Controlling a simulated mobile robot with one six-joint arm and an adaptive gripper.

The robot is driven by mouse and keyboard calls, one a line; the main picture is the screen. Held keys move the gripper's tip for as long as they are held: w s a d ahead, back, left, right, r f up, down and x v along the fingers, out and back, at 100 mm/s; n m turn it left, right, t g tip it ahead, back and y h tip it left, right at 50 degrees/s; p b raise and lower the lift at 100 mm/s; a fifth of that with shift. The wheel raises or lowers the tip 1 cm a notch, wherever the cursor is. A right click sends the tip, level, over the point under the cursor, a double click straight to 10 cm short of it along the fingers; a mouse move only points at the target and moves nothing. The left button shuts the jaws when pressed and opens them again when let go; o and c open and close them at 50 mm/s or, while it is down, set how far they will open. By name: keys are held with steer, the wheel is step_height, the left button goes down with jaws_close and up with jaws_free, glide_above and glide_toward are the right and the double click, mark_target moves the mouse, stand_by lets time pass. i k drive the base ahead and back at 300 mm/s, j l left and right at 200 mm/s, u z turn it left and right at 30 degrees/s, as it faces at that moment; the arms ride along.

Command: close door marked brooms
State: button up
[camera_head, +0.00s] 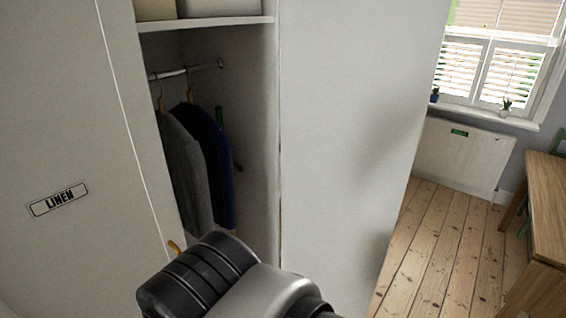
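No label reading brooms is legible in this view. A white door (65,130) at the left carries a label (57,199) reading LINEN and looks shut. To its right is an open wardrobe compartment (255,150) with hanging clothes. A tall plain white panel (340,130) stands at the compartment's right side; I cannot tell whether it is an open door or the cabinet's side. My arm, black and grey, crosses the bottom middle in front of the compartment. My gripper's fingers are not in view.
A grey garment (190,165) and a dark blue one (214,160) hang from a rail (168,74) below a shelf (205,23). At the right are a low white unit (460,160) under a shuttered window (490,65) and a wooden table (545,210). The floorboards (440,245) between are clear.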

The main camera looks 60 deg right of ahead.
mark_target(357, 77)
steer(key=k+l+u, duration=0.2)
steer(key=l, duration=0.25)
steer(key=l+u, duration=0.2)
steer(key=l, duration=0.3)
steer(key=k+l+u, duration=0.25)
steer(key=l, duration=0.15)
steer(key=k+l+u, duration=0.2)
steer(key=l, duration=0.2)
steer(key=k+l, duration=0.25)
steer(key=l, duration=0.15)
steer(key=k+l, duration=0.25)
steer(key=l, duration=0.15)
steer(key=k+l, duration=0.2)
steer(key=l, duration=0.25)
steer(key=k+l, duration=0.25)
steer(key=l, duration=0.15)
steer(key=k+l, duration=0.25)
steer(key=l, duration=0.15)
steer(key=i+l+z, duration=0.25)
steer(key=i+l, duration=0.15)
steer(key=l, duration=0.15)
